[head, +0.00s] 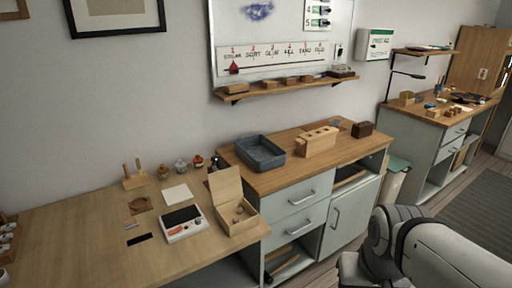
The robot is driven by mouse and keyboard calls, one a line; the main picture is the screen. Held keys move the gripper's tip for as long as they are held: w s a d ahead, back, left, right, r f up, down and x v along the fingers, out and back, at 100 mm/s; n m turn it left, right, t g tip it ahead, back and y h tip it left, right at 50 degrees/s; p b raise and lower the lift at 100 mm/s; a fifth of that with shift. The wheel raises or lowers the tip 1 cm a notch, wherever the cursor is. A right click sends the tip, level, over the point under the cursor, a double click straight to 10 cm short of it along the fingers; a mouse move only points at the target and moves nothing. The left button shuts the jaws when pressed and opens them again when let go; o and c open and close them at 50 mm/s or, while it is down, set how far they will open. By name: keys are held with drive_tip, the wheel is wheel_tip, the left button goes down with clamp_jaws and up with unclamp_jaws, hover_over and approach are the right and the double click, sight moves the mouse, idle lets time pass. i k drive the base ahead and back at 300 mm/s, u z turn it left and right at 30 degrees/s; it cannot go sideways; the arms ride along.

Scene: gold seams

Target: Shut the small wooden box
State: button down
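The small wooden box (243,224) stands near the right end of the light wooden table, by the cabinet. Its lid (226,186) is raised at the back, so the box is open. A small brown item (239,212) shows inside; I cannot tell what it is. My white and dark arm shows at the lower right, well apart from the box. The gripper's fingers are not in view.
A white device with a dark screen (184,223) sits just left of the box. A blue-grey tray (261,152) and a slotted wooden block (317,141) stand on the cabinet. Small jars (181,167) stand behind.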

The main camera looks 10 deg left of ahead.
sight(225, 185)
drive_tip(key=u, duration=0.05)
drive_tip(key=i, duration=0.85)
drive_tip(key=u, duration=0.75)
drive_tip(key=i, duration=0.5)
drive_tip(key=u, duration=0.5)
